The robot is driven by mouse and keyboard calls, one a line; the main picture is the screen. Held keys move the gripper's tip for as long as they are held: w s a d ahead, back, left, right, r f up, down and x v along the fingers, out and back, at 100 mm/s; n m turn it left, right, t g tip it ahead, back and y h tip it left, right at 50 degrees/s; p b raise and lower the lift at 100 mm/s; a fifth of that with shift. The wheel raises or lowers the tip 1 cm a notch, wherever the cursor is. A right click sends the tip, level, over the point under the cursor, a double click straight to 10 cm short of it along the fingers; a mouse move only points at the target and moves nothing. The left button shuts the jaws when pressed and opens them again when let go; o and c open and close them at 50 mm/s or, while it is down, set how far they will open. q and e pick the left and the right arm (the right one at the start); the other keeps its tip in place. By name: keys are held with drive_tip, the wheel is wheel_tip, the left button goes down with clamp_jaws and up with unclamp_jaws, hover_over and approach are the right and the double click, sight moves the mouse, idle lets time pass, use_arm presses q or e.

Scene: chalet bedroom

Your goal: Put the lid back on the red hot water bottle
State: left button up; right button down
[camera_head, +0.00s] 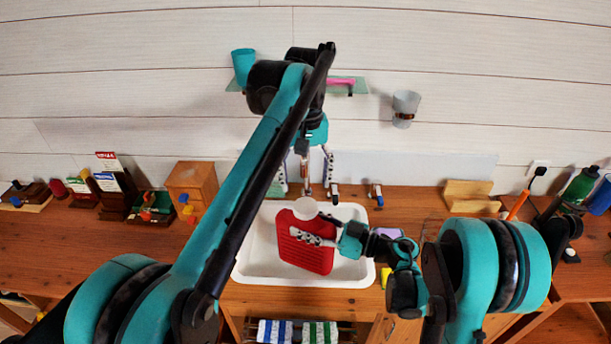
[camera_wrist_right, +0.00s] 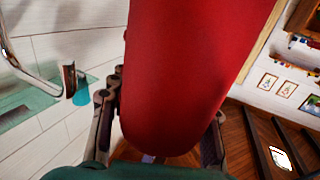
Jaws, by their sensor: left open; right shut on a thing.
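The red hot water bottle (camera_head: 306,252) stands slightly tilted over the white basin, with a pale round piece (camera_head: 305,208) at its top; I cannot tell whether this is the neck or the lid. My right gripper (camera_head: 312,238) is shut on the bottle's body from the right. In the right wrist view the red bottle (camera_wrist_right: 190,75) fills the space between the fingers. No separate lid can be made out.
The white basin (camera_head: 350,273) is set in the wooden counter (camera_head: 405,205). A glass shelf (camera_head: 350,87) and a wall cup (camera_head: 405,108) are behind. A wooden box (camera_head: 190,181) stands left, a wooden holder (camera_head: 470,196) right. A yellow item (camera_head: 385,277) lies by the basin's right edge.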

sight(306, 205)
use_arm(q)
drive_tip(key=n, duration=0.7)
drive_tip(key=shift+r, duration=0.25)
drive_tip(key=n, duration=0.4)
drive_tip(key=shift+r, duration=0.1)
drive_tip(key=shift+f, duration=4)
